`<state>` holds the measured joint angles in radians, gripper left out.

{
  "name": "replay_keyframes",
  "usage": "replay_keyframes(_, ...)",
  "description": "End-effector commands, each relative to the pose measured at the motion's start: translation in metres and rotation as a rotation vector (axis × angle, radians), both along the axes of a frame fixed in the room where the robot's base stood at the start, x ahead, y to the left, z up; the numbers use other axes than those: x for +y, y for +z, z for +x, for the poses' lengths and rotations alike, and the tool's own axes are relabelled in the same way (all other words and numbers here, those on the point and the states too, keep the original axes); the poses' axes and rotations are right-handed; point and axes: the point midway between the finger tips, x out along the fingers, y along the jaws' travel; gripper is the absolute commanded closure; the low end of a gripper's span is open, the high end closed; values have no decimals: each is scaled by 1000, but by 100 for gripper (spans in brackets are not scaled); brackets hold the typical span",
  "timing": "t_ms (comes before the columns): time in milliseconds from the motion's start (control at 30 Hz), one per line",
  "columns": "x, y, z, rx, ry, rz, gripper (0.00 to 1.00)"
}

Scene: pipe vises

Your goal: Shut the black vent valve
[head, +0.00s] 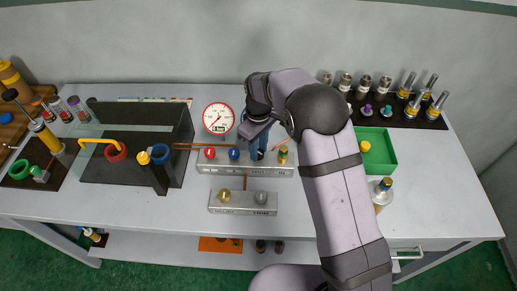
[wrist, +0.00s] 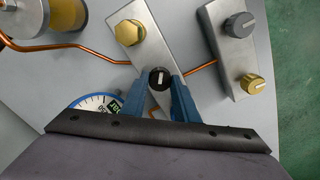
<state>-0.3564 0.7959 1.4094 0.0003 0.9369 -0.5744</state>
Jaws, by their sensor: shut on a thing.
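The black vent valve knob (wrist: 159,78) has a white pointer line and sits on a grey metal bar (wrist: 152,52). Its line runs up and down in the wrist view, roughly along the bar. My gripper (wrist: 160,86) is shut on the knob, with one blue finger on each side. In the head view my gripper (head: 257,152) points down onto the long valve bar (head: 225,167) and hides the black knob.
A second bar with gold (head: 224,195) and grey (head: 261,197) knobs lies in front. A green tray (head: 375,150) is at right. Thin copper pipes run between parts.

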Motion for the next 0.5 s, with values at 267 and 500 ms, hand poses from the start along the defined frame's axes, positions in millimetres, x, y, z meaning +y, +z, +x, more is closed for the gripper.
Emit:
replay_keyframes(267, 0, 1, 1, -1, -261, 0, 95)
replay_keyframes(500, 0, 1, 1, -1, -488, 0, 95)
